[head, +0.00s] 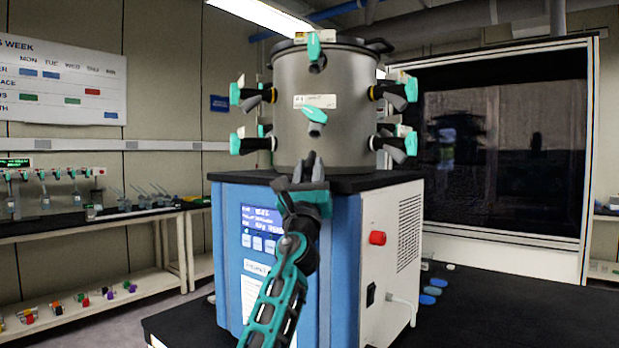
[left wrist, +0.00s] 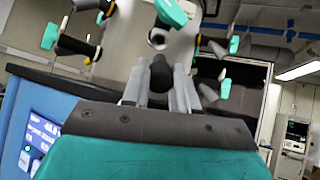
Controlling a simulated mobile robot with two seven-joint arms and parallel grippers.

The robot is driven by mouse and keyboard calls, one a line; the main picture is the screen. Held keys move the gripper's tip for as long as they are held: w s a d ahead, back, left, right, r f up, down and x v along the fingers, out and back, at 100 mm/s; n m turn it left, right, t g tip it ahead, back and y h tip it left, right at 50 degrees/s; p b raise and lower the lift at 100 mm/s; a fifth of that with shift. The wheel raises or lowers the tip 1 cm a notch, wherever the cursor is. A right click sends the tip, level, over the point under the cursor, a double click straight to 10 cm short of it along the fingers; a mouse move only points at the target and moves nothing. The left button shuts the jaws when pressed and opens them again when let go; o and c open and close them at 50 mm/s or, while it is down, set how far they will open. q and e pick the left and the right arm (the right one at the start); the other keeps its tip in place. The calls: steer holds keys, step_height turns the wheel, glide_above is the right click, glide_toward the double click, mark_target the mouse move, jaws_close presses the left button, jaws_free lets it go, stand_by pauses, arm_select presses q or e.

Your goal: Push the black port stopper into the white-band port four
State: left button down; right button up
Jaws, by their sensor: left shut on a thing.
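My left gripper (head: 307,168) is raised in front of the grey drum, just below its front lower port (head: 315,126). In the left wrist view its fingers (left wrist: 160,85) are shut on the black port stopper (left wrist: 159,74), whose dark end shows between them. The front lower port has a teal handle, and its round open mouth (left wrist: 158,40) faces me a short way beyond the stopper, apart from it. The lower side ports, left (head: 262,143) and right (head: 380,142), show white bands. I cannot read which port is number four. My right gripper is not in view.
The steel drum (head: 290,85) stands on the blue and white freeze dryer (head: 260,215). Upper ports with yellow bands (head: 266,93) and teal handles stick out around it. A bench with glassware (head: 120,205) is at the left. The black bench top (head: 500,310) at right is mostly clear.

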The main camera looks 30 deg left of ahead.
mark_target(312, 154)
arm_select(q)
steer(key=shift+b+x, duration=0.4)
steer(key=shift+x, duration=0.65)
steer(key=shift+b+x, duration=0.65)
steer(key=shift+x, duration=0.6)
steer(key=shift+w+a, duration=0.1)
steer(key=shift+r, duration=0.1)
steer(key=shift+p, duration=0.35)
steer(key=shift+w+a+r+b, duration=0.1)
steer(key=shift+w+r+b, duration=0.15)
steer(key=shift+r+b, duration=0.15)
steer(key=shift+a+r, duration=0.1)
steer(key=shift+r, duration=0.15)
